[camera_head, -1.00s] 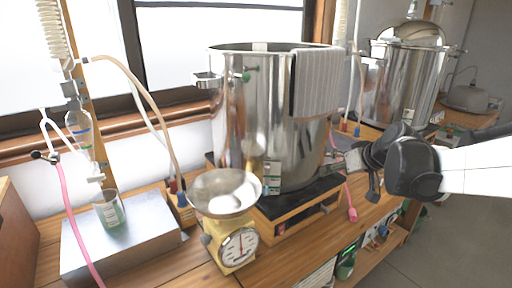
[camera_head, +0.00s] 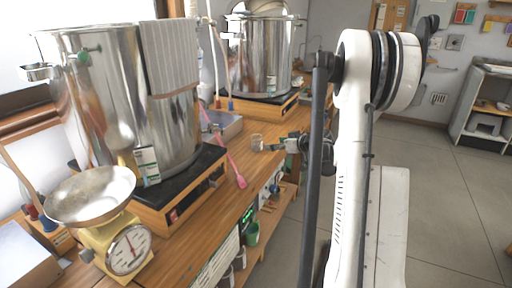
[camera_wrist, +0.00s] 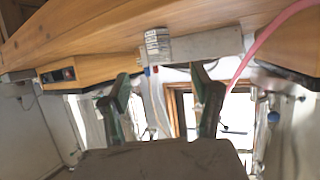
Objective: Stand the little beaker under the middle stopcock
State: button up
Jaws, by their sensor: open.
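The little beaker (camera_head: 257,142) is clear and stands on the wooden bench, near the front edge and in front of a low metal stand (camera_head: 222,127). In the wrist view, which is upside down, the beaker (camera_wrist: 157,45) shows printed marks and lies just beyond my fingertips, between their lines. My gripper (camera_head: 282,145) is open and comes at the beaker from the right in the head view. Its two fingers (camera_wrist: 160,76) are spread and empty in the wrist view. The middle stopcock is too small or hidden to make out; tubing and a bottle (camera_head: 201,62) rise behind the stand.
A large steel pot (camera_head: 110,100) on a black-topped heater stands left, another pot (camera_head: 262,60) behind. A pink hose (camera_head: 232,165) hangs over the bench left of the beaker. A yellow scale (camera_head: 125,250) stands front left. Open floor (camera_head: 450,200) lies right.

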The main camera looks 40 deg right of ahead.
aim_at(260, 143)
jog(key=b+x, duration=0.3)
jog(key=x, duration=1.1)
jog(key=shift+s+d, duration=0.1)
jog(key=shift+d, duration=0.05)
jog(key=c, duration=1.4)
